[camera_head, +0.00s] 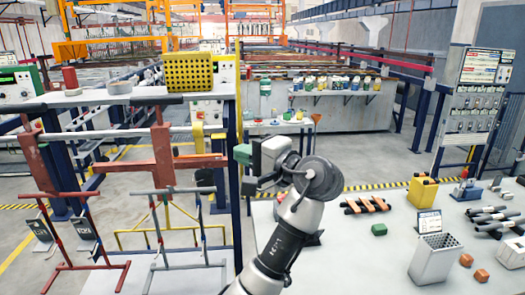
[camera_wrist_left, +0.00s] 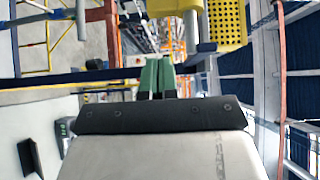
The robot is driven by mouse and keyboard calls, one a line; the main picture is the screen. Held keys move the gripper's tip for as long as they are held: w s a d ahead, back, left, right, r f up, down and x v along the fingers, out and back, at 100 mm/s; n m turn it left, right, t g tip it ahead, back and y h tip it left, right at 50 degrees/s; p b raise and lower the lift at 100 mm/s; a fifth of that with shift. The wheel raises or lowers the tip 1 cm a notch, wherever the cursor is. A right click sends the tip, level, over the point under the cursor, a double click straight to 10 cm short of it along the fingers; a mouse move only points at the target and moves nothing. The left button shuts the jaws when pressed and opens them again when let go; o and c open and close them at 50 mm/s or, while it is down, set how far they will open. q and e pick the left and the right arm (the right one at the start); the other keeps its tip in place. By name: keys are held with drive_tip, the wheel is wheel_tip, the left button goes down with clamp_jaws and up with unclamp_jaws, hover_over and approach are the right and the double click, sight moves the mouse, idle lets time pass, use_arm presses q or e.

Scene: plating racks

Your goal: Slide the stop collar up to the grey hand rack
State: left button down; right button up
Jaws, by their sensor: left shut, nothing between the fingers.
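A yellow piece that looks like the stop collar (camera_head: 197,134) sits around a grey horizontal rail (camera_head: 128,134), near the rail's right end. It shows partly at the top of the left wrist view (camera_wrist_left: 174,7). My left gripper (camera_head: 242,154) is shut and empty, with green fingertips, right of the rail's end and apart from the collar. Its fingertips show in the left wrist view (camera_wrist_left: 156,76). My right gripper is out of view.
A red hand rack (camera_head: 66,195) stands further left. A yellow perforated basket (camera_head: 188,72) sits on the shelf (camera_head: 140,97) above the rail. A dark blue post (camera_head: 233,185) stands close to my left gripper. A white table (camera_head: 345,260) with small parts lies to the right.

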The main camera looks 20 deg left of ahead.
sight(197, 152)
use_arm(q)
drive_tip(key=a, duration=0.2)
drive_tip(key=s+a+p, duration=0.1)
drive_tip(key=a, duration=0.1)
drive_tip(key=a+p, duration=0.1)
drive_tip(key=a, duration=0.1)
drive_tip(key=shift+s, duration=0.3)
drive_tip(key=shift+d, duration=0.1)
drive_tip(key=shift+a, duration=0.25)
drive_tip(key=shift+s+a, duration=0.55)
drive_tip(key=shift+a, duration=0.2)
drive_tip(key=shift+s+a, duration=0.5)
drive_tip(key=shift+a, duration=0.25)
drive_tip(key=shift+w, duration=0.15)
